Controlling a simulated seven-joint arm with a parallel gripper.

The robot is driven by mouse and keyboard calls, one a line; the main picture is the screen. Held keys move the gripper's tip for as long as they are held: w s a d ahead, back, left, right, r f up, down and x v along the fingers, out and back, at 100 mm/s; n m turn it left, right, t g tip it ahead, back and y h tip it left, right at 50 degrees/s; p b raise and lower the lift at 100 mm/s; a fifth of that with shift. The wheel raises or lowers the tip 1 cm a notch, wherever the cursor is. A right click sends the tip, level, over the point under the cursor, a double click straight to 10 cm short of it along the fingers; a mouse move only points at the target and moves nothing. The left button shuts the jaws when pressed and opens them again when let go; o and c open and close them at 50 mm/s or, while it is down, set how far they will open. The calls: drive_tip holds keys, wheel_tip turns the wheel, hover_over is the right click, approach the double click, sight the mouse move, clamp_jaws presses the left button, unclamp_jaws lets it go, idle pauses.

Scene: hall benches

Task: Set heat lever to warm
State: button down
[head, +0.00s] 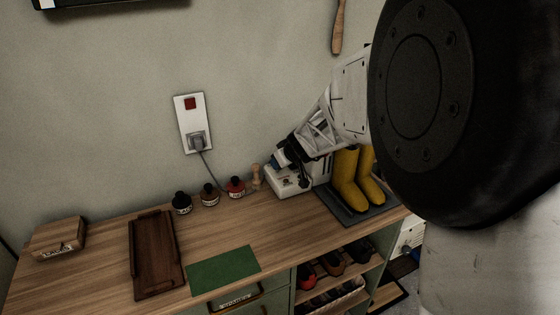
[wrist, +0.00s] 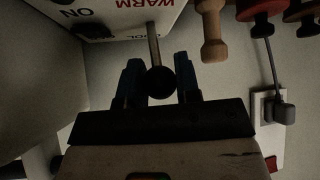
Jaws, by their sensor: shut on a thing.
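The heater unit is a white box (head: 288,184) on the wooden bench, left of the yellow boots. In the wrist view the white box (wrist: 120,30) appears upside down, with "WARM", "ON" and a partly hidden word ending in "OOL". Its heat lever (wrist: 153,44) is a thin metal stem near the "WARM" print, ending in a round black knob (wrist: 160,83). My gripper (wrist: 158,76) has its blue fingertips on either side of the lever's knob end and is shut on it. In the head view my gripper (head: 280,162) is at the box; the lever is hidden there.
A wooden peg-shaped piece (head: 256,177) and several dark bottles (head: 209,194) stand left of the box. Yellow boots (head: 347,180) stand on a dark tray close right. A wall socket (head: 193,125) has a cable. A brown tray (head: 154,255) and green mat (head: 224,270) lie left.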

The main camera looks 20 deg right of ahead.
idle(0.4)
drive_tip(key=c, duration=0.8)
unclamp_jaws()
drive_tip(key=shift+s+r, duration=0.1)
drive_tip(key=shift+s, duration=0.05)
drive_tip(key=v, duration=0.7)
drive_tip(key=shift+s+r, duration=0.2)
